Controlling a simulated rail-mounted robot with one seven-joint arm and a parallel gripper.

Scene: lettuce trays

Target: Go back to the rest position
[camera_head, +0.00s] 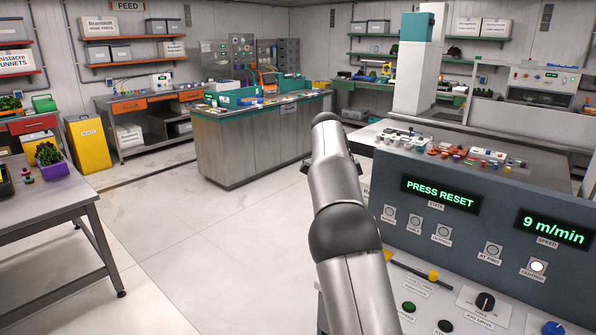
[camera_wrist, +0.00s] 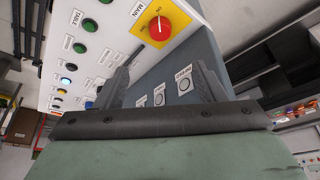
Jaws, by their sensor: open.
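My gripper (camera_wrist: 162,78) shows in the wrist view with its two dark fingers apart and nothing between them. The fingers are near a control panel (camera_wrist: 190,52) with a red rotary switch (camera_wrist: 160,28) on a yellow plate labelled MAIN. How close they are to the panel, or whether they touch it, I cannot tell. In the head view my arm rises through the middle and bends over at the top; the gripper itself is hidden there.
A grey console (camera_head: 400,235) stands close on the right, reading "PRESS RESET" and "9 m/min", with one lamp (camera_head: 537,266) lit white. A steel table (camera_head: 50,215) is at left. The floor (camera_head: 160,220) between is clear.

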